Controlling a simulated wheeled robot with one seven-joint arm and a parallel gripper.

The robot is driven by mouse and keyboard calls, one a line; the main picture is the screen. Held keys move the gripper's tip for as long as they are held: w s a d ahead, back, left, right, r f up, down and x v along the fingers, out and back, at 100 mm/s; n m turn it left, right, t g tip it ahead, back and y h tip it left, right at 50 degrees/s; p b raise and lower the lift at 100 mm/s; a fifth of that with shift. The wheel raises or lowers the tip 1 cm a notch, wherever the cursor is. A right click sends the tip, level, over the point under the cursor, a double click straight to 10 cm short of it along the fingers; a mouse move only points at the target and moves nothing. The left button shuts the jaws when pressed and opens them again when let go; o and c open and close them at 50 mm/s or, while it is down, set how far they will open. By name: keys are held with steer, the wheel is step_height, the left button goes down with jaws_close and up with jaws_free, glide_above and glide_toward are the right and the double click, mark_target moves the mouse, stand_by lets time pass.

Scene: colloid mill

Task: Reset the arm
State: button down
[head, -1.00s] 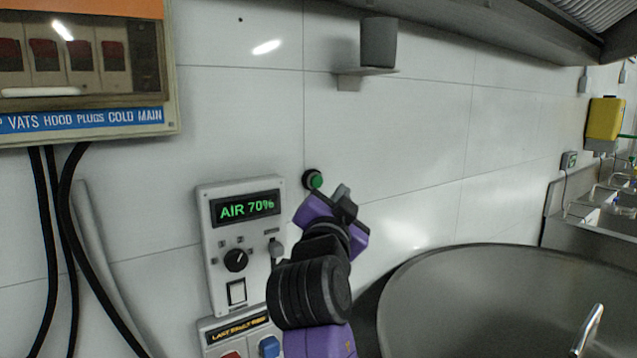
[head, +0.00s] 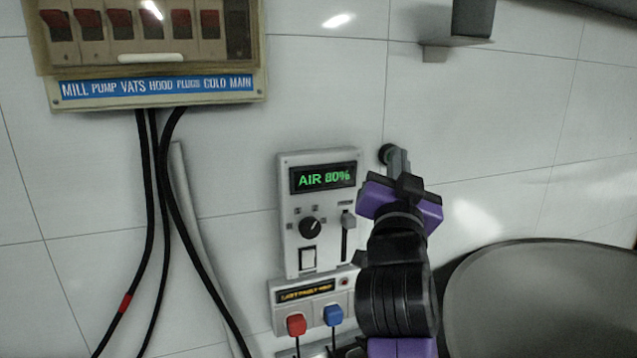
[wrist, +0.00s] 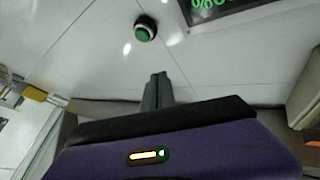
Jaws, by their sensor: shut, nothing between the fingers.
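My gripper (head: 398,160) is shut and empty, its narrow grey fingers pointing at the white tiled wall. In the head view the fingertips overlap the round dark-rimmed button (head: 386,153) and hide most of it. In the wrist view the shut fingers (wrist: 157,90) show below the green button (wrist: 145,28), with a gap between them in the picture. My purple and black arm rises from the bottom of the head view, right of the control panel (head: 290,215). The panel's display (head: 323,177) reads AIR 80% in green.
The panel has a dial (head: 310,228) and a slider (head: 347,222). Red (head: 296,324) and blue (head: 333,315) plugs sit below it. A breaker box (head: 155,88) with black cables hangs at left. A large steel vat (head: 550,300) stands at right. A cup shelf (head: 455,42) is above.

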steer(key=s+f+n+y, duration=0.85)
steer(key=s+f, duration=1.05)
steer(key=f, duration=0.4)
steer(key=s+d+f+g+h, duration=0.1)
steer(key=s+f, duration=0.3)
steer(key=s, duration=0.6)
steer(key=s+d+f+m+g+h, duration=0.1)
steer(key=s+f, duration=0.4)
steer(key=s, duration=0.6)
steer(key=s+d+f+g+h, duration=0.1)
steer(key=s+d+f+g, duration=0.2)
steer(key=s, duration=0.7)
step_height(320, 180, down, 2)
steer(key=shift+s+f+m+g, duration=0.15)
steer(key=shift+s+m+g, duration=0.2)
steer(key=shift+g, duration=0.55)
steer(key=shift+d, duration=0.1)
